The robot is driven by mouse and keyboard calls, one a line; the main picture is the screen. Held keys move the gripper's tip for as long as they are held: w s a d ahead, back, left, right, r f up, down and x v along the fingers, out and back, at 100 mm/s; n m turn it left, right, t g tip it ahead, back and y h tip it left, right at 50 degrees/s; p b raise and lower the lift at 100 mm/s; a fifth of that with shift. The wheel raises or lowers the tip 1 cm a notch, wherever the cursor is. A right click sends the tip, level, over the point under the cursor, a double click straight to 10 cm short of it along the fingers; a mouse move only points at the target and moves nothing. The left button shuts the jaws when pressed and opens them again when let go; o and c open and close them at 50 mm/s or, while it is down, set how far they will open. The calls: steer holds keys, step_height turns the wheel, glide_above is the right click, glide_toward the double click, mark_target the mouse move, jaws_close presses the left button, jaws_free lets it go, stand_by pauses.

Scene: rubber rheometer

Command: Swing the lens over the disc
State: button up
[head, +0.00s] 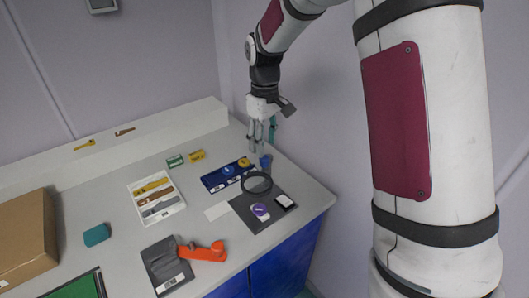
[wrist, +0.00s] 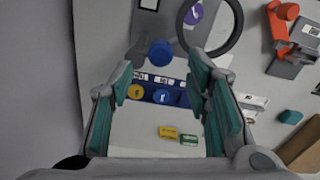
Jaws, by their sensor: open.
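The lens (head: 257,183) is a round glass in a black ring at the dark mat's back edge. In the head view the purple disc (head: 260,210) lies in front of the ring, outside it. In the wrist view the disc (wrist: 194,13) shows inside the left part of the ring (wrist: 239,30), near its rim. A blue knob (head: 265,162) stands beside the lens; it also shows in the wrist view (wrist: 160,53). My gripper (head: 262,140) is open and empty above the knob. In the wrist view the knob appears between and beyond the fingertips (wrist: 160,72).
A dark mat (head: 240,207) holds the disc and a white-faced item (head: 284,201). A blue holder (head: 218,178) lies left of the knob. An orange-handled tool (head: 205,252), a white tool tray (head: 131,186) and a cardboard box (head: 25,240) are farther left. A wall stands close on the right.

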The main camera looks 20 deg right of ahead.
mark_target(265, 158)
step_height(265, 158, up, 7)
steer(key=shift+f, duration=0.15)
stand_by(0.4)
steer(key=s+r+m+t, duration=0.2)
steer(key=s+r+m, duration=0.1)
steer(key=s+r, duration=0.8)
steer(key=s+a+f+m+t, duration=0.1)
steer(key=s+f+m+t, duration=0.1)
steer(key=s, duration=1.6)
steer(key=shift+f+m+t, duration=0.35)
steer(key=shift+m+t, duration=0.15)
steer(key=shift+t, duration=0.1)
